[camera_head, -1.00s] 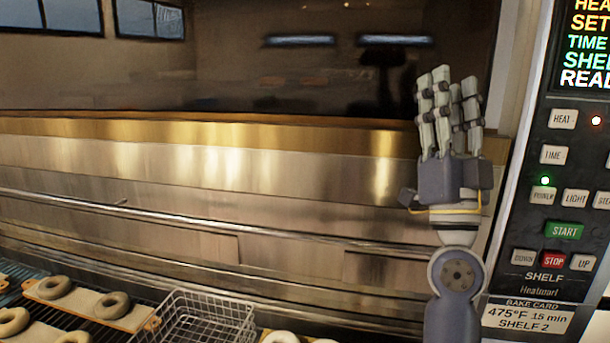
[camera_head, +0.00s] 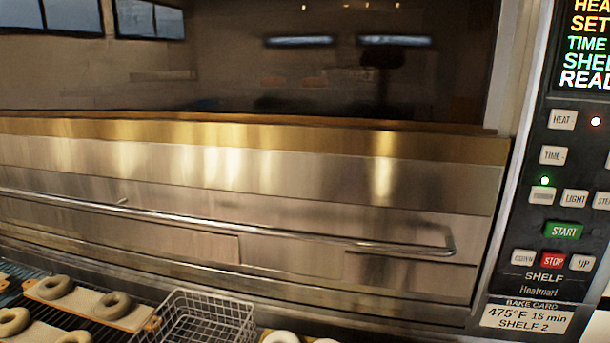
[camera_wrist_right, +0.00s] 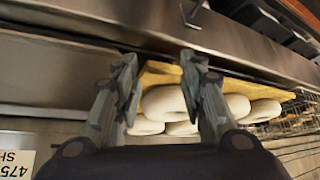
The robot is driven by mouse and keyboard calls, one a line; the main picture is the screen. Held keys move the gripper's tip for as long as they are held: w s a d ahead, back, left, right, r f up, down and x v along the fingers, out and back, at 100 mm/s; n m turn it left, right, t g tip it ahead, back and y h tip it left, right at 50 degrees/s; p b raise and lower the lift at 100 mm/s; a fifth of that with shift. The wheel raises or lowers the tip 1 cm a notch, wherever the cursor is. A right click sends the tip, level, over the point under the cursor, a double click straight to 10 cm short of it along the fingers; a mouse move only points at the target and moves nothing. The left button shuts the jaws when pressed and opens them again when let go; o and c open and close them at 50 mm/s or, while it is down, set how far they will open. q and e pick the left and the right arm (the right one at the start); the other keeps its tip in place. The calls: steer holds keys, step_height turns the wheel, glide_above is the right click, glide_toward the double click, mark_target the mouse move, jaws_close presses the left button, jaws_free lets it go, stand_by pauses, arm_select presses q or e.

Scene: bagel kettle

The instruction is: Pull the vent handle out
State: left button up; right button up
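No part that I can surely name as the vent handle shows. A long metal bar (camera_head: 300,235) runs across the front of the steel oven (camera_head: 90,165) in the head view; I cannot tell whether it is the vent handle. A small dark metal piece (camera_wrist_right: 192,12) stands out from a steel surface at the top of the right wrist view; what it is I cannot tell. My right gripper (camera_wrist_right: 160,66) has its fingers apart and nothing between the tips. It is out of the head view. My left gripper is in neither view.
The control panel (camera_head: 552,185) stands to the right of the oven. A wire basket (camera_head: 205,322) and bagels (camera_head: 54,287) on boards are along the bottom left. White bagels (camera_wrist_right: 165,100) on a tan board (camera_wrist_right: 160,74) lie beyond my right fingers in the wrist view.

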steer(key=s+d+f+g+h, duration=0.2)
steer(key=s+d+f+g, duration=0.15)
steer(key=s, duration=0.55)
steer(key=s+f+g+b, duration=0.1)
steer(key=s+f+b, duration=0.1)
steer(key=f, duration=1.5)
steer(key=s+f+b, duration=0.2)
steer(key=f, duration=1.6)
steer(key=s+d+f+g+b, duration=0.1)
steer(key=s+d+f+b, duration=0.1)
steer(key=s+f, duration=1.1)
steer(key=shift+s+d+f, duration=0.25)
steer(key=shift+s+d, duration=0.1)
steer(key=shift+s, duration=0.4)
